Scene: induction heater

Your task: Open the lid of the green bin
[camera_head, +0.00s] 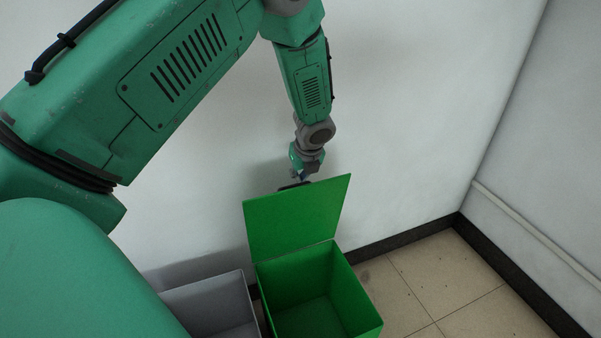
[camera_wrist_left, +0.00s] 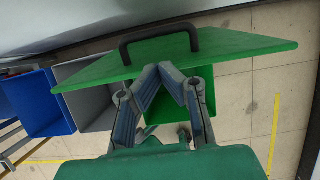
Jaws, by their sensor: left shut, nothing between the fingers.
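The green bin (camera_head: 318,300) stands on the floor against the wall, its empty inside showing in the head view. Its green lid (camera_head: 297,220) is raised, standing up and leaning back at the wall side. In the left wrist view the lid (camera_wrist_left: 240,46) spans the picture, with a black handle (camera_wrist_left: 158,38) on its outer face. My left gripper (camera_head: 298,180) is behind the lid's top edge in the head view. In the left wrist view my left gripper (camera_wrist_left: 166,68) has its fingertips together, close to the lid near the handle; I cannot tell whether they touch. My right gripper is not in view.
A grey bin (camera_head: 215,304) stands left of the green one. A blue bin (camera_wrist_left: 35,103) stands beyond it in the left wrist view. The white wall (camera_head: 410,110) is close behind the lid. Tiled floor (camera_head: 445,285) at the right is clear.

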